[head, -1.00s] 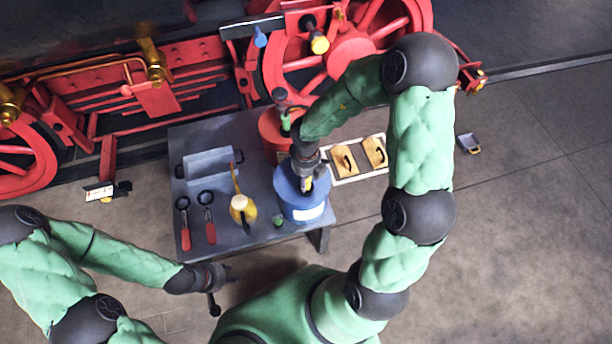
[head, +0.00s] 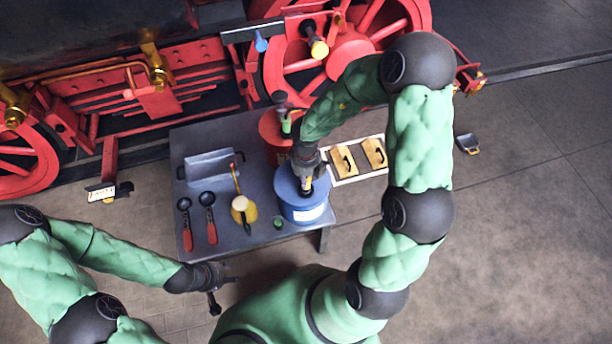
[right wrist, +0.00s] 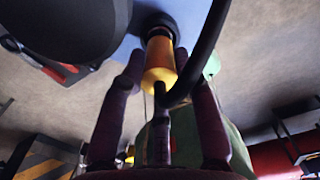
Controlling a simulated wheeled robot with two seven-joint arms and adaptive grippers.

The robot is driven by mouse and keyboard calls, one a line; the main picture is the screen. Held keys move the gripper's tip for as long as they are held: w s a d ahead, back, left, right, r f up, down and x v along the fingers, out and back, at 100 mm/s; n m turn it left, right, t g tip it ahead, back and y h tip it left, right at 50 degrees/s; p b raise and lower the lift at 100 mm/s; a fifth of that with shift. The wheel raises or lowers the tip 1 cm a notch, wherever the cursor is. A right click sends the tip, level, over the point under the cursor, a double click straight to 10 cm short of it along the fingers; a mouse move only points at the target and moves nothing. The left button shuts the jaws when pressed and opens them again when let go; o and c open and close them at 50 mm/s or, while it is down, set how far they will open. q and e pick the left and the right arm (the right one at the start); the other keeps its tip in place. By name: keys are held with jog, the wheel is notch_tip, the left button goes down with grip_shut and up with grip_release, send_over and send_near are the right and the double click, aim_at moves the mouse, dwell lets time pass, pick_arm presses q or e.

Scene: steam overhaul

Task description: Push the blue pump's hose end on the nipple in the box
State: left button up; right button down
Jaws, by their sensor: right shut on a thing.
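The blue pump (head: 290,206) is a round blue drum with a white label, standing at the table's right front. My right gripper (head: 307,186) points down at its top. In the right wrist view, my right gripper (right wrist: 158,98) is shut on a yellow sleeve-like piece (right wrist: 160,62), seemingly the hose end, with a black hose (right wrist: 205,55) curving beside it. The blue pump's top (right wrist: 128,50) shows close behind. My left gripper (head: 226,286) is empty, fingers apart, in front of the table's left front edge. I cannot make out the nipple or its box for certain.
The grey table (head: 260,220) also carries a red drum (head: 272,122), a pale blue tray (head: 208,163), two red-handled tools (head: 211,232) and a yellow can (head: 250,212). Red locomotive wheels (head: 345,50) stand behind.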

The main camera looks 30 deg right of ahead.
jog(key=shift+r+p, duration=2.15)
jog(key=shift+p, duration=0.35)
jog(key=shift+f, duration=0.15)
notch_tip(320, 180, down, 5)
jog(key=b, duration=0.6)
jog(key=shift+b, duration=0.35)
